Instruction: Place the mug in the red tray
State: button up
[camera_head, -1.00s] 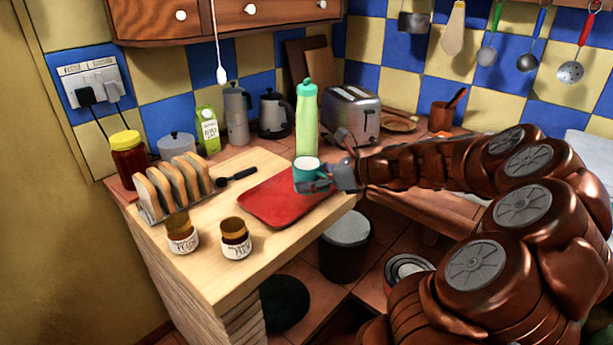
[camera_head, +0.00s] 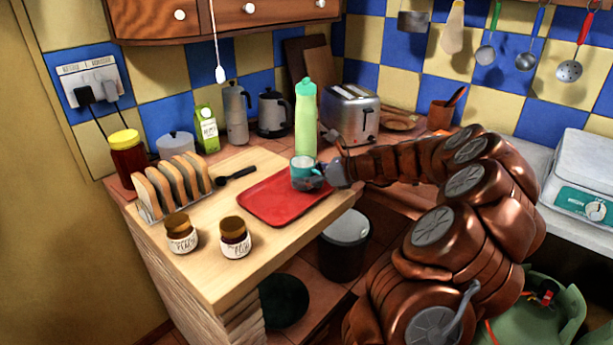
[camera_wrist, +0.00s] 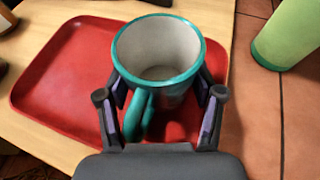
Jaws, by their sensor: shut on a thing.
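The teal mug (camera_head: 303,171) with a white inside is upright over the right part of the red tray (camera_head: 270,202). My gripper (camera_head: 312,182) is shut on the mug from the right side. In the wrist view the mug (camera_wrist: 159,45) sits between the two fingers of my gripper (camera_wrist: 160,105), its handle turned toward the palm. The red tray (camera_wrist: 60,75) shows below and to the left of the mug. I cannot tell whether the mug's base touches the tray. The tray is otherwise empty.
A green bottle (camera_head: 306,125) stands just behind the mug; it also shows in the wrist view (camera_wrist: 285,35). A toaster (camera_head: 350,113) is behind.

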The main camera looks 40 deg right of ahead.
dwell(0.3)
jog(key=o, duration=1.3)
jog(key=shift+f, duration=0.1)
jog(key=shift+r, duration=0.2)
jog(key=v, duration=1.2)
